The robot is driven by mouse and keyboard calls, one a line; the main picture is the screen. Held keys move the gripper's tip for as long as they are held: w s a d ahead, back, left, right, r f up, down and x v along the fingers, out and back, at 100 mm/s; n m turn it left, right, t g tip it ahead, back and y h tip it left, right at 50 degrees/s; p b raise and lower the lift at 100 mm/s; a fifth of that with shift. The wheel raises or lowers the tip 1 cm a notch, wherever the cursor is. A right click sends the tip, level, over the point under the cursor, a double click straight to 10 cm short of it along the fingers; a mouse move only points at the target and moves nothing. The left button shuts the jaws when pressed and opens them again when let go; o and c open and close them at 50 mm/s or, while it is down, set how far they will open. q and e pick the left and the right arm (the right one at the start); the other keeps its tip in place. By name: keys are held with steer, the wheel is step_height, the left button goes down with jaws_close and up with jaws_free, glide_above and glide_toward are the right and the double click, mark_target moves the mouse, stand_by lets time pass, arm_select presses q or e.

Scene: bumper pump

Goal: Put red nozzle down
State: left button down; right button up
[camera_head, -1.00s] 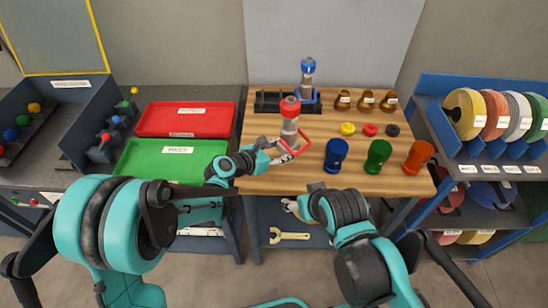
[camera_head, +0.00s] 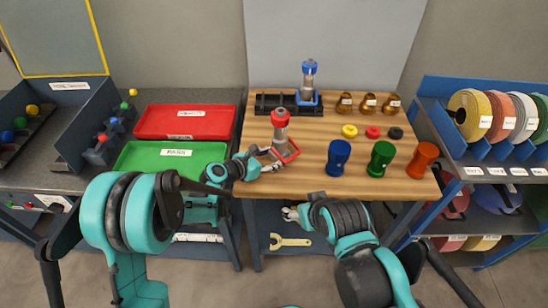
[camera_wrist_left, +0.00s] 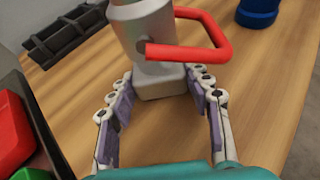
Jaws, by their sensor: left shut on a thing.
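The red nozzle (camera_head: 280,130) is a grey body with a red cap and a red loop handle. It stands roughly upright at the left front of the wooden table (camera_head: 310,183). My left gripper (camera_head: 264,158) is shut on its lower grey body. In the left wrist view, the nozzle's base (camera_wrist_left: 160,82) sits between my two fingers (camera_wrist_left: 160,105), at or just above the wood; I cannot tell whether it touches. My right gripper (camera_head: 291,213) is low at the table's front edge, small and partly hidden by my arm.
A blue nozzle (camera_head: 308,82) stands by a black rack (camera_head: 272,103) at the back. Blue (camera_head: 338,158), green (camera_head: 380,160) and orange (camera_head: 421,160) cups stand right of the red nozzle. Red (camera_head: 186,120) and green (camera_head: 165,166) trays lie left. Wood around the nozzle is clear.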

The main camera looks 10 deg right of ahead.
arm_select(q)
steer(key=shift+f, duration=0.15)
steer(key=c, duration=0.7)
jaws_free()
